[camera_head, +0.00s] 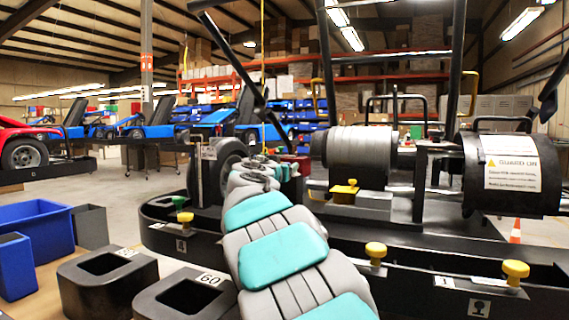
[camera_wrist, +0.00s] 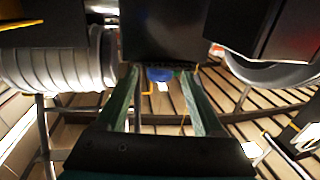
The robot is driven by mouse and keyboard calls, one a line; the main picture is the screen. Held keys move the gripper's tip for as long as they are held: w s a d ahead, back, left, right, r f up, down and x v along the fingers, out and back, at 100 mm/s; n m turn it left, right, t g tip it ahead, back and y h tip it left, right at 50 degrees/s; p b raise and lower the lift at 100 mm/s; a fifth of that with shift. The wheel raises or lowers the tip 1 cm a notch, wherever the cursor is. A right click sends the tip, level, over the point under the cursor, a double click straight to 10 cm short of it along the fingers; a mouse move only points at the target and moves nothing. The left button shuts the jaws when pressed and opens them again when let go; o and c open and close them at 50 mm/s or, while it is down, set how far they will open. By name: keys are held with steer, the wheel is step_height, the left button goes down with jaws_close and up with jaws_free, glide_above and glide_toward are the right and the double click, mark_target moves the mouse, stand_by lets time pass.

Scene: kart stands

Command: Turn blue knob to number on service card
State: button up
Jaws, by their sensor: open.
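A small blue part, which looks like the blue knob (camera_wrist: 158,74), shows in the wrist view at the lower edge of a dark block (camera_wrist: 160,35). A small white tag (camera_wrist: 163,87) shows just below it. My gripper (camera_wrist: 161,80) is open, with its two green fingers on either side of the blue part in the picture. I cannot tell whether they touch it. In the head view my arm reaches forward to the kart stand, and my gripper (camera_head: 262,162) is small and partly hidden by the arm. I cannot make out the blue knob or a service card there.
The black stand carries yellow knobs (camera_head: 376,252), a green knob (camera_head: 185,220), a grey ribbed cylinder (camera_head: 358,155) and a black cylinder (camera_head: 512,193) with a warning label. Black bins (camera_head: 108,280) and a blue bin (camera_head: 45,228) stand at left. Dark bars rise near my arm.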

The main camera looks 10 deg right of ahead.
steer(key=shift+x, duration=0.95)
steer(key=shift+w+d+p, duration=0.2)
steer(key=shift+w+p, duration=0.1)
steer(key=shift+w, duration=0.15)
jaws_close()
